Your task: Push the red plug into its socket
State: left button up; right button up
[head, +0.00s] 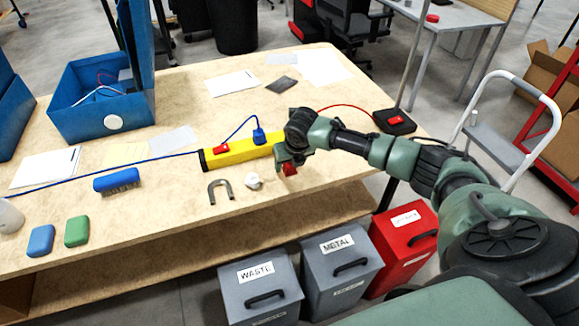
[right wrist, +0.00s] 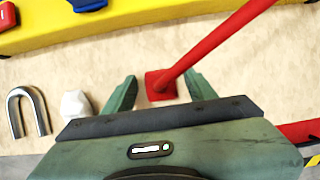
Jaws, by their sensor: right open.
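The red plug (right wrist: 160,84) lies between the fingers of my right gripper (right wrist: 161,93), with its thick red cable (right wrist: 222,40) running up and right. The gripper is open, with a gap to each side of the plug. In the head view the red plug (head: 290,170) shows just below my right gripper (head: 286,163), low over the table in front of the yellow socket strip (head: 235,152). The strip also crosses the top of the right wrist view (right wrist: 150,17). The red plug's socket is not visible, and the gripper covers the strip's right end. My left gripper is not in view.
A blue plug (head: 259,136) sits on the strip, beside a red switch (head: 221,149). A horseshoe magnet (head: 220,191) and a small white object (head: 253,182) lie left of the gripper. A black pad (head: 394,122) stands at the right table edge. Labelled bins stand below the front edge.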

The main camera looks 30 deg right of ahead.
jog(key=shift+c, duration=0.3)
grip_shut()
jog(key=shift+r, duration=0.1)
notch_tip(320, 180, up, 20)
jog(key=b, duration=0.1)
dwell(0.4)
